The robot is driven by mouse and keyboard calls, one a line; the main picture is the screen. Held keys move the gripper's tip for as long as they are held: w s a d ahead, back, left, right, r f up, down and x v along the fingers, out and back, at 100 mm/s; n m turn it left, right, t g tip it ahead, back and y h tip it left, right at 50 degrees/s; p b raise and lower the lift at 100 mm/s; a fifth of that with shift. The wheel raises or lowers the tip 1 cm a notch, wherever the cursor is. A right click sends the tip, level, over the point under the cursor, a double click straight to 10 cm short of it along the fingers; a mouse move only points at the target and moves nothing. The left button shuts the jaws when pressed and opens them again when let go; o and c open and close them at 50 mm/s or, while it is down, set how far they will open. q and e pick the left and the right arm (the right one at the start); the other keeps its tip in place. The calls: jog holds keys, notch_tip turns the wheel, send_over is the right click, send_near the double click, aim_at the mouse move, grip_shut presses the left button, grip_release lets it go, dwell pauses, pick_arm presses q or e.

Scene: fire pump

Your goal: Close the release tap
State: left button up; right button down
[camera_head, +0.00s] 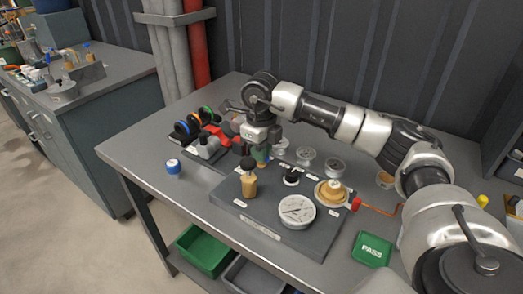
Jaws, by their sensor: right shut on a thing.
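My right gripper (257,146) reaches over from the right and points down at the back left of the dark pump board (277,232). It is shut on a small part there, which the jaws mostly hide. I cannot tell for sure that this part is the release tap. A black-topped tan cylinder (249,185) stands upright just in front of the gripper. The board also carries a round white gauge (297,210), a tan and brass round fitting (331,192) and a black knob (292,176). My left gripper is not in view.
Black rings with coloured edges (187,127) and a red and grey piece (210,145) lie left of the gripper. A blue-capped item (173,167) and a green box (372,249) sit on the grey table (140,152). A green bin (203,250) is below.

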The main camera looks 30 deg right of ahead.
jog(key=shift+w+r, duration=0.1)
jog(key=c, duration=1.1)
grip_release()
jog(key=shift+c, duration=0.2)
notch_tip(320, 180, up, 11)
